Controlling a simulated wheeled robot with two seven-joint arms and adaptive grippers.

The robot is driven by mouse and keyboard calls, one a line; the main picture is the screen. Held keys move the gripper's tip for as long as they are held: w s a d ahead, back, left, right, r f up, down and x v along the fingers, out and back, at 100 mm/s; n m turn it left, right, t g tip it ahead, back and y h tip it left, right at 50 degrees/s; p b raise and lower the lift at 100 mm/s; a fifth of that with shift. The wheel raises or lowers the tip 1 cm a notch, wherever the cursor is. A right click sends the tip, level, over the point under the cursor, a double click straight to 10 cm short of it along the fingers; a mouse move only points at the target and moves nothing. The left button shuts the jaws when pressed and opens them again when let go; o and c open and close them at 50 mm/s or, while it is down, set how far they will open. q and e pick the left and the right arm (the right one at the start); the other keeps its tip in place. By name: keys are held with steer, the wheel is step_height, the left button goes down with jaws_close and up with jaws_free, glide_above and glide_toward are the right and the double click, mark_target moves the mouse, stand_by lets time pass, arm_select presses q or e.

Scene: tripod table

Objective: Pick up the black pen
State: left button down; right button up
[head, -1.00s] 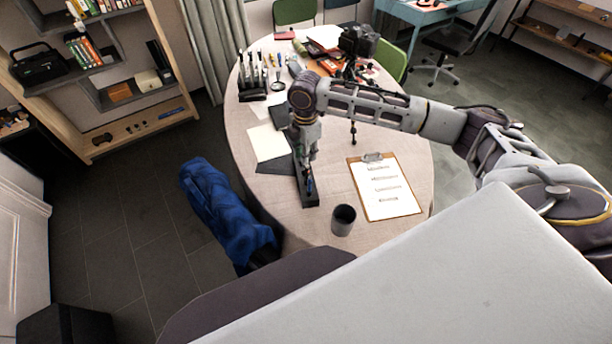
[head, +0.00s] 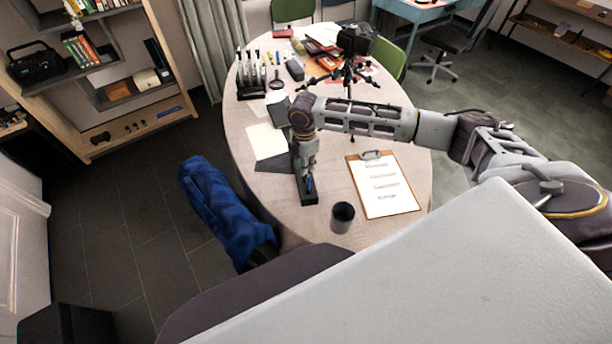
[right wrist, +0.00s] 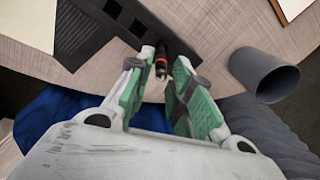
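The black pen (right wrist: 161,64) with a red band shows in the right wrist view, end-on between my right fingertips, at the end of a long black holder. My right gripper (right wrist: 158,68) is open; a finger with a green pad stands on either side of the pen, apparently apart from it. In the head view my right gripper (head: 307,178) points down over the black holder (head: 309,199) near the table's near edge. It hides most of the holder and the pen there. My left gripper is in neither view.
A dark cup (head: 342,217) and a clipboard (head: 385,186) lie right of the holder on the round table (head: 245,130). A pale sheet (head: 266,142) is to its left. A camera on a small tripod (head: 349,75) stands farther back. Blue cloth (head: 225,210) is beside the table.

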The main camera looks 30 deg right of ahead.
mark_target(306, 176)
steer(key=shift+f, duration=1.05)
steer(key=shift+f, duration=0.1)
steer(key=shift+d+f+p, duration=0.15)
steer(key=shift+f+p, duration=0.05)
steer(key=shift+f, duration=1.05)
steer(key=shift+d+f+p, duration=0.1)
steer(key=shift+f+p, duration=0.1)
steer(key=shift+f, duration=1.05)
steer(key=shift+c, duration=0.5)
jaws_close()
